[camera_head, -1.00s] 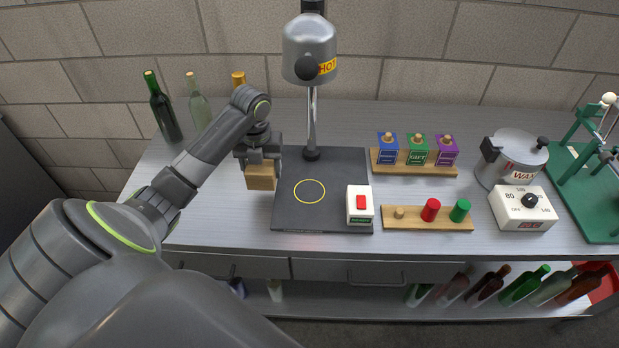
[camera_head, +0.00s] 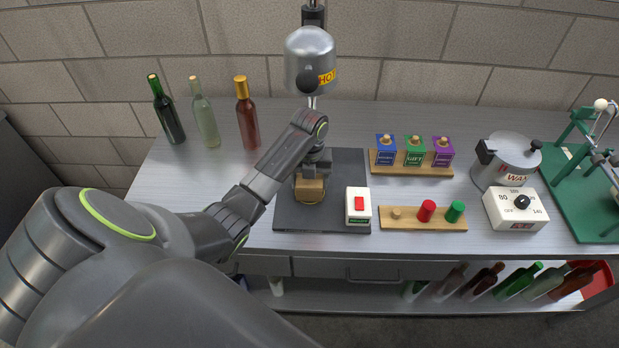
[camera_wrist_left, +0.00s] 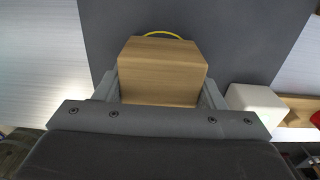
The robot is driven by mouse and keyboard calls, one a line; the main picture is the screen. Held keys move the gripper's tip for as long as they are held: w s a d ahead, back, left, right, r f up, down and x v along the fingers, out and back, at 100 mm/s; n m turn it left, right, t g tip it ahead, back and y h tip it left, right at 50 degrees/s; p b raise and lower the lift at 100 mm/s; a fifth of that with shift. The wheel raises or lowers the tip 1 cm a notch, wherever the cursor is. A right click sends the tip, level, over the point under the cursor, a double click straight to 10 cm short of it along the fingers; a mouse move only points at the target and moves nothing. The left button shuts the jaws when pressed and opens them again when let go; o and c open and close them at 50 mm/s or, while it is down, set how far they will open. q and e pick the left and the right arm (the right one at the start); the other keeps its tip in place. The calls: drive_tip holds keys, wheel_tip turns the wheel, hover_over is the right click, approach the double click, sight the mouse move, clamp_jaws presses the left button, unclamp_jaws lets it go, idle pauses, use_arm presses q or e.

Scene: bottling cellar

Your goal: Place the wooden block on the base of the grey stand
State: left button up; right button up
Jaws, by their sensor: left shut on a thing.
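The wooden block (camera_head: 309,190) is light brown and is held by my left gripper (camera_head: 312,174) over the dark flat base (camera_head: 345,170) of the grey stand. In the left wrist view the block (camera_wrist_left: 160,72) sits between the two fingers, with the dark base (camera_wrist_left: 225,35) beneath. It covers most of the yellow ring (camera_wrist_left: 163,35) marked on the base; only an arc shows at its far edge. I cannot tell whether the block touches the base. The stand's silver hood (camera_head: 310,58) with a "HOT" label hangs behind and above. My right gripper is not in view.
A white box with a red switch (camera_head: 359,205) sits on the base's right front. Right of it are a rack of stamps (camera_head: 412,168), a peg board (camera_head: 425,224), a wax pot (camera_head: 508,165) and a dial box (camera_head: 515,208). Bottles (camera_head: 205,118) stand at the back left.

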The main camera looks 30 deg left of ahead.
use_arm(q)
drive_tip(key=o, duration=1.1)
drive_tip(key=shift+f, duration=0.1)
drive_tip(key=shift+c, duration=0.2)
wheel_tip(320, 180, up, 6)
drive_tip(key=shift+r, duration=0.2)
drive_tip(key=shift+r+p, duration=0.7)
drive_tip(key=shift+p, duration=0.25)
drive_tip(key=shift+w+f, duration=0.1)
